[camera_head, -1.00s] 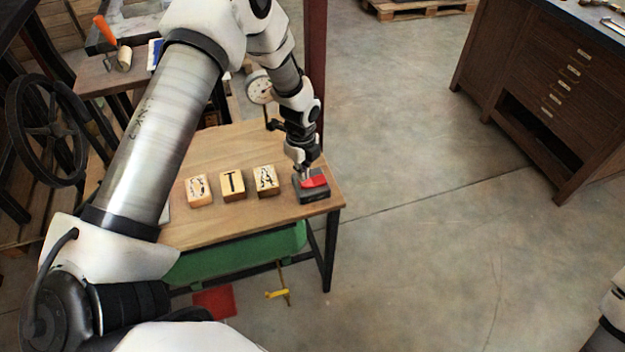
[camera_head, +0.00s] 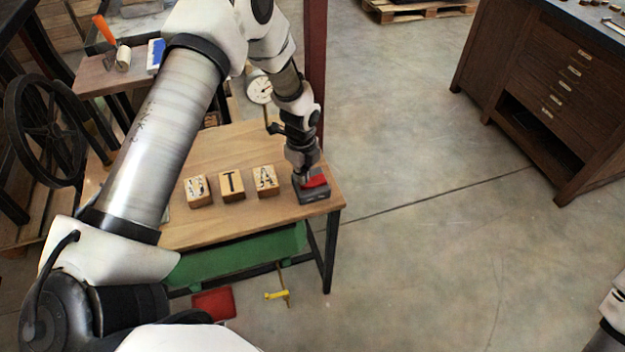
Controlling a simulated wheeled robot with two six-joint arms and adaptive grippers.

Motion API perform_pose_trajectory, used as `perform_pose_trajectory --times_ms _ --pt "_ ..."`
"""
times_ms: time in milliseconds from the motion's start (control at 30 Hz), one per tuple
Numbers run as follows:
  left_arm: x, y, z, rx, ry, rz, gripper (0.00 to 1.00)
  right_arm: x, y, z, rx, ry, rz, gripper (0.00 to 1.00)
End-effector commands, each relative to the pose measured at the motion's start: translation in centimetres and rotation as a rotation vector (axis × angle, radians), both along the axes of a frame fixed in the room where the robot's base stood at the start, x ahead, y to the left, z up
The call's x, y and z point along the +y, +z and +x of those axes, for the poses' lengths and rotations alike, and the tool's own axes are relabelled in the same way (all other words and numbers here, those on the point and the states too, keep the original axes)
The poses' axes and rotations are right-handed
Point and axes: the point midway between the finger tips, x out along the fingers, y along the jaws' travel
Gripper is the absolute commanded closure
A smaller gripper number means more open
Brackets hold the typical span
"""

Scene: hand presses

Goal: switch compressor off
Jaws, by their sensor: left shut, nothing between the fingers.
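The compressor switch is a dark box with a red rocker on top (camera_head: 315,182), at the right front corner of the wooden table. My left gripper (camera_head: 303,181) points down at the left part of the switch. Its fingers are shut with nothing between them, and the tips seem to touch or nearly touch the switch top. The gripper hides part of the rocker. The right end of the red rocker shows beside the fingers. Of my right arm only a piece shows at the lower right edge; its gripper is out of view.
Three wooden letter blocks (camera_head: 232,186) stand in a row left of the switch on the table (camera_head: 215,225). A round gauge (camera_head: 259,90) stands behind the table near a dark red post (camera_head: 315,60). A drawer cabinet (camera_head: 545,90) is far right. The floor between is clear.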

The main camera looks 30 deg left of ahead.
Motion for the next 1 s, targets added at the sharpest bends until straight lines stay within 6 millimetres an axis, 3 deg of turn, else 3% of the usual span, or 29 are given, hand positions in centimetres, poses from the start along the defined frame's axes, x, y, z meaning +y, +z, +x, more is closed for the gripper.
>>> perform_pose_trajectory --times_ms 267,1000 --pt "0.0 0.0 0.0 0.000 0.000 0.000 1.00 0.0 0.0 0.0 0.000 0.000 0.000 0.11" --pt "0.0 6.8 0.0 0.000 0.000 0.000 1.00 0.0 5.2 0.0 0.000 0.000 0.000 0.11"
